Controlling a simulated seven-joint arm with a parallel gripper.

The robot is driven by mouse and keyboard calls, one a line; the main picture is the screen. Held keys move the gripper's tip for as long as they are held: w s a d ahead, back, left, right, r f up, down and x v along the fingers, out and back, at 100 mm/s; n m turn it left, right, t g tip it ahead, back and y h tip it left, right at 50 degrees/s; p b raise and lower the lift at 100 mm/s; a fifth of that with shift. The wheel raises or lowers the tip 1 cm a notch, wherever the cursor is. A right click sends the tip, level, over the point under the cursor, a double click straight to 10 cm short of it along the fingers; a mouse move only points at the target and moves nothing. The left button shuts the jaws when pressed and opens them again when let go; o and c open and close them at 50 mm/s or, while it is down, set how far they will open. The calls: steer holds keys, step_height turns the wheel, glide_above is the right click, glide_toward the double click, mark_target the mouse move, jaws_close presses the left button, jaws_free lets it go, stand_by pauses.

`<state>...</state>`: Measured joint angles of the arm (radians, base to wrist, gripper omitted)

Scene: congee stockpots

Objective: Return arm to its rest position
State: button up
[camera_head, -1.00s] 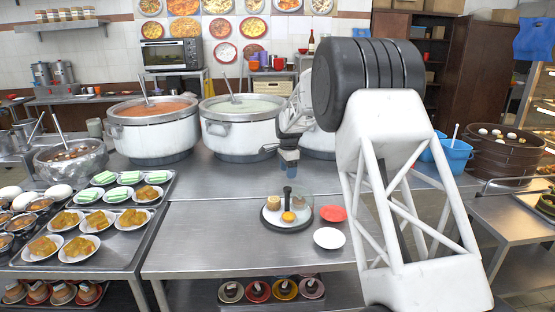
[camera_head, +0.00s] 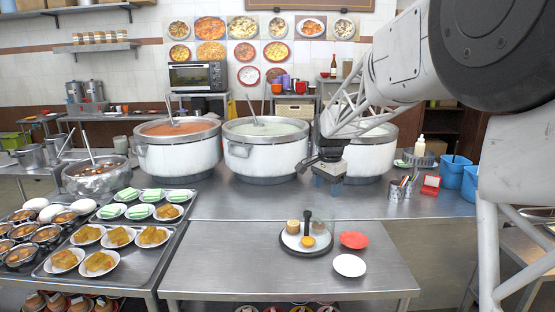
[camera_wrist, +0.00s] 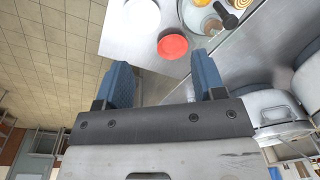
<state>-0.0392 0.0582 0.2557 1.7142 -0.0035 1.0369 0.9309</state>
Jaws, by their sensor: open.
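My gripper (camera_head: 329,186) hangs at the end of my arm in the head view, pointing down in front of the rightmost stockpot (camera_head: 372,155). It is above the steel counter and hides part of that pot. In the wrist view my gripper (camera_wrist: 164,80) shows two blue fingers spread apart with nothing between them. Beyond the fingers, the wrist view shows a red plate (camera_wrist: 172,47) and a white plate (camera_wrist: 141,18) on a steel table, clear of the fingers.
Two more stockpots, of orange congee (camera_head: 178,155) and pale congee (camera_head: 265,152), stand to the left. A round tray (camera_head: 288,242) with small food items is on the front table. Blue buckets (camera_head: 453,172), a metal cup (camera_head: 396,192) and a red box (camera_head: 431,185) stand at the right.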

steer(key=s+d+r+n, duration=0.2)
steer(key=s+r+n, duration=0.15)
steer(key=s, duration=1.05)
steer(key=s+f+n+t, duration=0.1)
steer(key=s+f+n, duration=0.1)
steer(key=s, duration=1.4)
steer(key=s+d+f+n, duration=0.1)
steer(key=s+f+n, duration=0.2)
steer(key=s, duration=1.4)
steer(key=shift+d+f+n+t, duration=0.15)
steer(key=shift+f+n+t, duration=0.2)
steer(key=shift+n, duration=0.4)
